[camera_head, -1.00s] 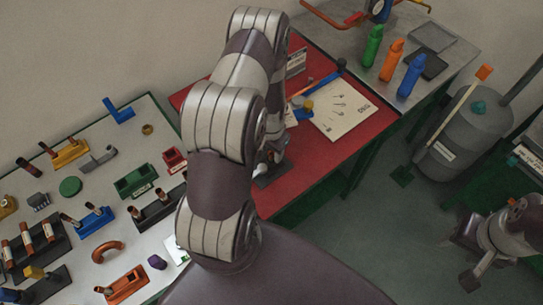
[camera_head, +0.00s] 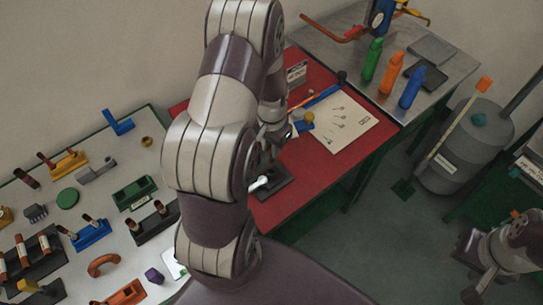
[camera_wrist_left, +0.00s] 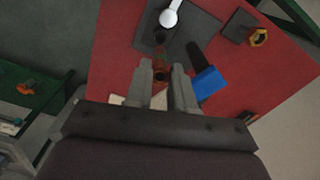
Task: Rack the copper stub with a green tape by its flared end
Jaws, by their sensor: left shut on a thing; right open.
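My left gripper (camera_wrist_left: 163,84) is shut on a small copper piece (camera_wrist_left: 160,73) in the left wrist view. In the head view the left gripper (camera_head: 274,138) is over the red table, partly behind my arm, and the piece is hidden. A dark plate (camera_wrist_left: 199,30) with a white-knobbed fixture (camera_wrist_left: 169,18) is just beyond the fingertips. The same dark plate (camera_head: 277,186) shows in the head view. My right gripper (camera_head: 480,272) is open and empty at the lower right, away from the tables.
A pale table at left carries a yellow rack (camera_head: 68,164), a blue rack (camera_head: 90,234) and a dark rack (camera_head: 156,224) with copper stubs. The red table (camera_head: 325,172) holds a paper sheet (camera_head: 340,122). A blue-handled tool (camera_wrist_left: 207,82) lies close by the left fingers.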

